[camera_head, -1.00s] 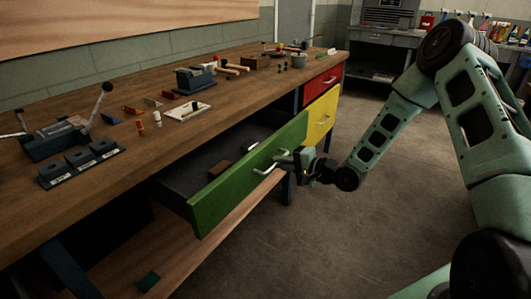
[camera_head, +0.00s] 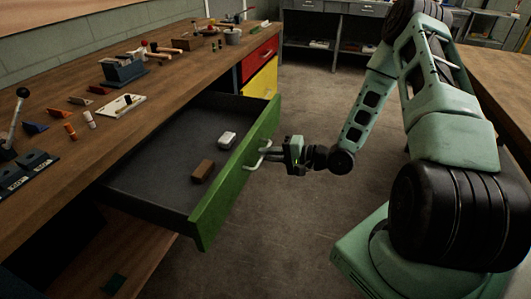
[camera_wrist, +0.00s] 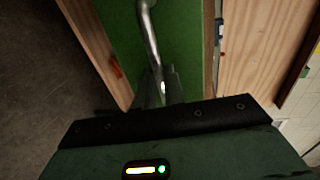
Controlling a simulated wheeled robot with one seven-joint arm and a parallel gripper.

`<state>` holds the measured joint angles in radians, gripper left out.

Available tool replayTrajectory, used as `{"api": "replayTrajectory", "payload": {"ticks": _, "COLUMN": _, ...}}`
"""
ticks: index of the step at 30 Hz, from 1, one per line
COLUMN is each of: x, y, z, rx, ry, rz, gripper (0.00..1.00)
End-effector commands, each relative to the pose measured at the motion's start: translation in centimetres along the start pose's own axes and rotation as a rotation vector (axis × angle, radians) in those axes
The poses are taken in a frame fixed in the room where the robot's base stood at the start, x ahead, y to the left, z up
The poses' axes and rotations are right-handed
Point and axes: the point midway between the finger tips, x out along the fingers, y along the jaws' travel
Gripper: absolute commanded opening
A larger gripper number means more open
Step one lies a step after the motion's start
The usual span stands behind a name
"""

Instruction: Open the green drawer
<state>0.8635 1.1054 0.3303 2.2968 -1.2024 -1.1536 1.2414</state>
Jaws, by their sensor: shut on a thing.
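The green drawer (camera_head: 225,190) is pulled well out from under the workbench, and its dark interior shows. A metal bar handle (camera_head: 258,153) is fixed on its green front. My gripper (camera_head: 272,152) is at this handle, in front of the drawer. In the wrist view the fingers (camera_wrist: 160,88) are shut on the handle bar (camera_wrist: 149,35), with the green front (camera_wrist: 120,40) behind it. The exact contact of the fingertips is partly hidden.
A brown block (camera_head: 202,171) and a small whitish item (camera_head: 227,138) lie in the drawer. A yellow drawer (camera_head: 262,82) and a red drawer (camera_head: 260,58) are beyond it, shut. The workbench (camera_head: 150,125) carries tools. The floor (camera_head: 285,220) in front of the drawer is clear.

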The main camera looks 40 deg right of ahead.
Motion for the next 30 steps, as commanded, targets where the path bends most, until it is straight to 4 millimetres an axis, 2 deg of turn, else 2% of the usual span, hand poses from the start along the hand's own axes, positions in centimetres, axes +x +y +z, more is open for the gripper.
{"api": "replayTrajectory", "payload": {"ticks": 5, "x": 0.0, "y": 0.0, "z": 0.0, "rx": -0.001, "ry": 0.001, "rz": 0.001, "gripper": 0.0}}
{"api": "replayTrajectory", "payload": {"ticks": 6, "x": 0.0, "y": 0.0, "z": 0.0, "rx": 0.0, "ry": 0.001, "rz": 0.001, "gripper": 0.16}}
{"api": "replayTrajectory", "payload": {"ticks": 8, "x": 0.0, "y": 0.0, "z": 0.0, "rx": 0.0, "ry": 0.001, "rz": 0.001, "gripper": 0.32}}
{"api": "replayTrajectory", "payload": {"ticks": 16, "x": 0.0, "y": 0.0, "z": 0.0, "rx": 0.0, "ry": 0.001, "rz": 0.001, "gripper": 0.32}}
{"api": "replayTrajectory", "payload": {"ticks": 20, "x": -0.7, "y": 0.0, "z": -0.1, "rx": 0.0, "ry": 0.003, "rz": 0.001, "gripper": 0.32}}
{"api": "replayTrajectory", "payload": {"ticks": 23, "x": -2.1, "y": 0.0, "z": -0.1, "rx": 0.001, "ry": 0.004, "rz": 0.001, "gripper": 0.32}}
{"api": "replayTrajectory", "payload": {"ticks": 30, "x": -7.5, "y": 0.0, "z": -0.2, "rx": 0.0, "ry": 0.006, "rz": 0.002, "gripper": 0.32}}
